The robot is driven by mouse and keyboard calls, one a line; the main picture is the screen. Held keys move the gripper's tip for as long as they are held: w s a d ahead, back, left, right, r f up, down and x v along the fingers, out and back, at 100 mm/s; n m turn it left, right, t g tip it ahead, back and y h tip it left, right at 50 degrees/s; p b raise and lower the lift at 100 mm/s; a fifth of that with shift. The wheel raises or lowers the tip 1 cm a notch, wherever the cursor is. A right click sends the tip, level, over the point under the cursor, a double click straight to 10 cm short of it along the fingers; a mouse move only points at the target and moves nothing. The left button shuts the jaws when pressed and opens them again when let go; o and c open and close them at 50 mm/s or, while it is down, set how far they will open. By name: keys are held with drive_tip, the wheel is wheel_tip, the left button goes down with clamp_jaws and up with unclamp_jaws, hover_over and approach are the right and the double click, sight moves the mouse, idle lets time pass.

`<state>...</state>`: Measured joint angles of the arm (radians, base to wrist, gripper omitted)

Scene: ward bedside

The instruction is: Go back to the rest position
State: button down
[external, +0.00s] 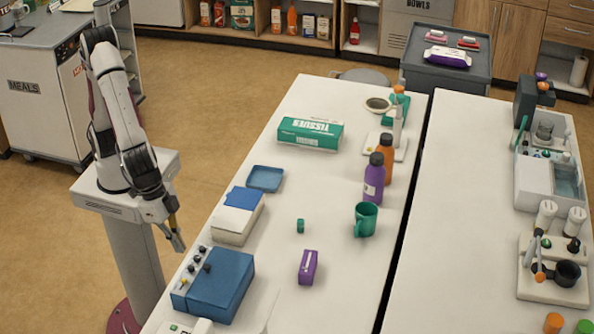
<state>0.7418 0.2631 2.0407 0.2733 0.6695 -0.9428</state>
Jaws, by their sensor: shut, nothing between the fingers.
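My gripper (177,240) hangs at the end of my folded arm, pointing down, at the left edge of the white table (335,255). It is shut with nothing held. It is close to the left of the blue box (224,283) with dark knobs beside it, and looks apart from it. My arm rises from a pedestal left of the table.
A meals cart (40,110) stands left. Floor behind is clear.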

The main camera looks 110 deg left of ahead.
drive_tip(key=shift+r, duration=0.55)
drive_tip(key=s+a+r+t, duration=0.1)
drive_tip(key=s+a+r, duration=0.3)
drive_tip(key=a, duration=0.5)
drive_tip(key=s+a+r+t, duration=0.1)
drive_tip(key=s+a+r, duration=0.3)
drive_tip(key=a, duration=0.5)
drive_tip(key=s+a+r, duration=0.5)
drive_tip(key=s+a, duration=0.2)
drive_tip(key=a, duration=0.3)
drive_tip(key=shift+t, duration=0.4)
